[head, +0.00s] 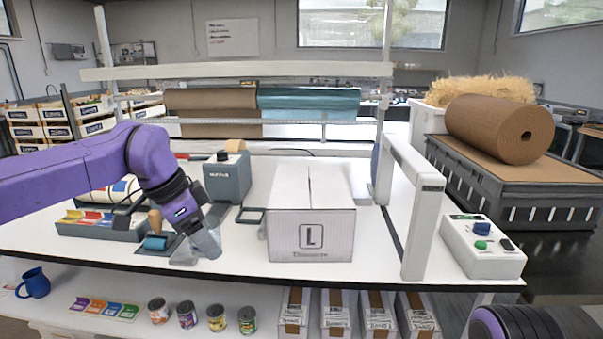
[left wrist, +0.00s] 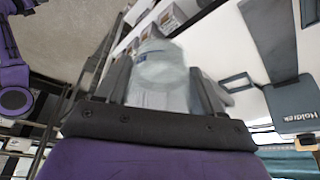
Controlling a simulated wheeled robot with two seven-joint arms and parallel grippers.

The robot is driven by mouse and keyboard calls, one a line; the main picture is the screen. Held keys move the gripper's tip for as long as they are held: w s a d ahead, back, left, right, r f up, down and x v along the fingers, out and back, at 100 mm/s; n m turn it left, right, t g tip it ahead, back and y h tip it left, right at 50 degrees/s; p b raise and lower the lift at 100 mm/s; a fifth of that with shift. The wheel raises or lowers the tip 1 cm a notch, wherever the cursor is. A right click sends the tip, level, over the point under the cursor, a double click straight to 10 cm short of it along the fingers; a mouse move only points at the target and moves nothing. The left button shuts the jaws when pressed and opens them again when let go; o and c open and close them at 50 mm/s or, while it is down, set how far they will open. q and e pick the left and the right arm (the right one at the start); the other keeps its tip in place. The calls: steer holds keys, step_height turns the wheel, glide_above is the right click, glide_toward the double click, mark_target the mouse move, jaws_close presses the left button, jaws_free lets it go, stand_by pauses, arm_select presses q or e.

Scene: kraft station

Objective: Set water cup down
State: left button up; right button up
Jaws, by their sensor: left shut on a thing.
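My left gripper (head: 203,240) points down over the front left part of the white table, between the roller tool and the box. It is shut on a clear, greyish water cup (head: 208,244). In the left wrist view the cup (left wrist: 161,68) sits between the two dark fingers of the gripper (left wrist: 165,88). The cup looks tilted in the head view. I cannot tell whether its base touches the table (head: 235,258). My right gripper is not in view.
A blue roller (head: 155,243) and a grey dispenser (head: 228,178) are close by at left and behind. A white frame (head: 424,225) stands further right. Cans and a blue mug (head: 36,284) are on the shelf below.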

arm_select(q)
steer(key=f+m+g, duration=0.1)
steer(key=m, duration=0.1)
steer(key=f+m, duration=0.1)
steer(key=m, duration=0.1)
steer(key=a+f+m+g, duration=0.1)
steer(key=m, duration=0.1)
steer(key=shift+w+f+m+g+h, duration=0.2)
steer(key=shift+f+m+g+h, duration=0.1)
steer(key=shift+f+m, duration=0.1)
steer(key=s+f+n+t+y, duration=0.2)
steer(key=s+f+n, duration=0.1)
steer(key=f+n, duration=0.6)
steer(key=s+d+f+n+t+y, duration=0.1)
steer(key=s+f+n+t+y, duration=0.1)
steer(key=f+n, duration=0.7)
steer(key=shift+s+d+f+t+y, duration=0.15)
steer(key=shift+s+f+t+y, duration=0.15)
steer(key=shift+s+f, duration=0.3)
